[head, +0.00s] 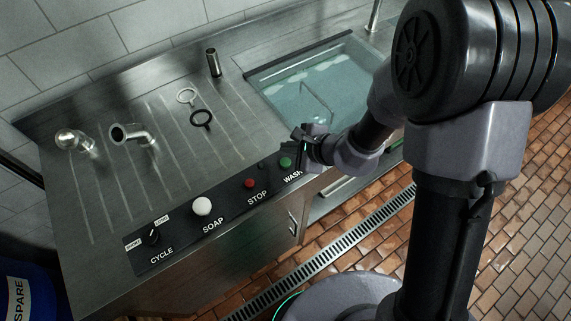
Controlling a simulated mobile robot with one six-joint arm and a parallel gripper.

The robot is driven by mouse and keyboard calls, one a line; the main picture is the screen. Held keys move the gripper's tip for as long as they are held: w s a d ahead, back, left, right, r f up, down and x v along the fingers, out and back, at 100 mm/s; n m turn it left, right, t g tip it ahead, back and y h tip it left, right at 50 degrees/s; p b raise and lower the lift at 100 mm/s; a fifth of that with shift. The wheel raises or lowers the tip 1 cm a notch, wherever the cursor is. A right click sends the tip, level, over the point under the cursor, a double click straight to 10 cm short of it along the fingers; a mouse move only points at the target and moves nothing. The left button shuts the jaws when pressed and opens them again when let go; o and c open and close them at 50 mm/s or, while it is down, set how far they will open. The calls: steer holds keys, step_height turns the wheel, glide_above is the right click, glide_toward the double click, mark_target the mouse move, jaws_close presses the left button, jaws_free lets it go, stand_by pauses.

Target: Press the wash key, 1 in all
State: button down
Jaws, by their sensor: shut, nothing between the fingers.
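The wash key is a green round button (286,162) at the right end of the black control panel (229,203), above the label WASH. My gripper (303,138) is shut and empty. In the picture it sits just up and right of the green key. I cannot tell its height over the panel or whether it touches anything. To the left on the panel are the red STOP button (250,183), the white SOAP button (202,206) and the black CYCLE knob (152,236).
A water-filled basin (318,92) lies behind my gripper. A blue SPARE bin (28,290) is at lower left.

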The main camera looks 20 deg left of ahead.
mark_target(288, 164)
step_height(288, 164, down, 4)
steer(key=b, duration=0.3)
stand_by(1.8)
steer(key=shift+f+b, duration=0.5)
steer(key=shift+b, duration=0.45)
steer(key=shift+f+b, duration=0.4)
steer(key=shift+b, duration=0.2)
stand_by(0.6)
steer(key=shift+r+p, duration=0.55)
steer(key=shift+r, duration=0.35)
step_height(288, 164, up, 5)
steer(key=p, duration=0.3)
steer(key=shift+r, duration=0.1)
